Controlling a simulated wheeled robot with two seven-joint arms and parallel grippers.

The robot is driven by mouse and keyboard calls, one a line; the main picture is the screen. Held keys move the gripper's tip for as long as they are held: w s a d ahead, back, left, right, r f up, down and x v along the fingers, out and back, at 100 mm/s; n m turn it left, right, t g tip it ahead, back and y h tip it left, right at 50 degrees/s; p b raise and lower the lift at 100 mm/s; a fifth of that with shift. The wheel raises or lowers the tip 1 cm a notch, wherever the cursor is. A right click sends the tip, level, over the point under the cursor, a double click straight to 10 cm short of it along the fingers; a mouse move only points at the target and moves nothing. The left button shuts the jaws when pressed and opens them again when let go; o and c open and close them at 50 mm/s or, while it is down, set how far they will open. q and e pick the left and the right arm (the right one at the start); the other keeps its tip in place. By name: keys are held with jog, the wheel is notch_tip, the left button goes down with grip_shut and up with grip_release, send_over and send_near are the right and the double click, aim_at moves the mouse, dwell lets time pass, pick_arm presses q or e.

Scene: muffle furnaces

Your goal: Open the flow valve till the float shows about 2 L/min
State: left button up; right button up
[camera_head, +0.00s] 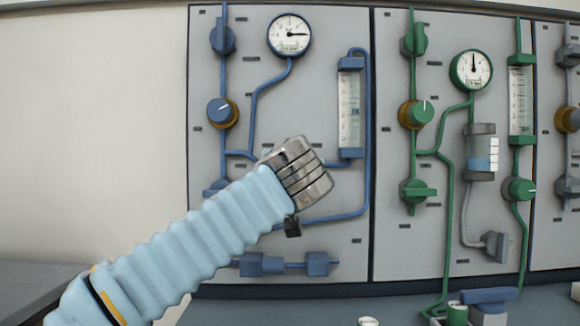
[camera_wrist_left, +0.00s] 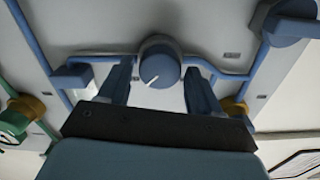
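A round blue knob (camera_wrist_left: 160,60) with a white pointer line is in the left wrist view, joined to blue pipe on both sides. My left gripper (camera_wrist_left: 158,72) is open, with one finger on each side of the knob; whether they touch it I cannot tell. In the head view my left gripper (camera_head: 304,173) is in front of the blue-piped panel, below the flow tube (camera_head: 349,108), and hides this knob. The tube has a scale, but its float is too small to read. My right gripper is not in view.
The blue panel also has a round gauge (camera_head: 289,34) and a blue knob on a brass collar (camera_head: 222,112). To the right is a green-piped panel with its own gauge (camera_head: 471,70), flow tube (camera_head: 520,100) and valves. Pipes run close around the left gripper.

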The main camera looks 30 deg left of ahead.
pick_arm(q)
jog(key=c, duration=0.7)
jog(key=shift+m, duration=0.8)
jog(key=shift+c, duration=0.2)
jog(key=o, duration=1)
jog(key=shift+o, duration=0.2)
jog(key=shift+s+d, duration=0.1)
jog(key=v, duration=1.3)
jog(key=shift+s, duration=0.3)
jog(key=shift+d, duration=0.1)
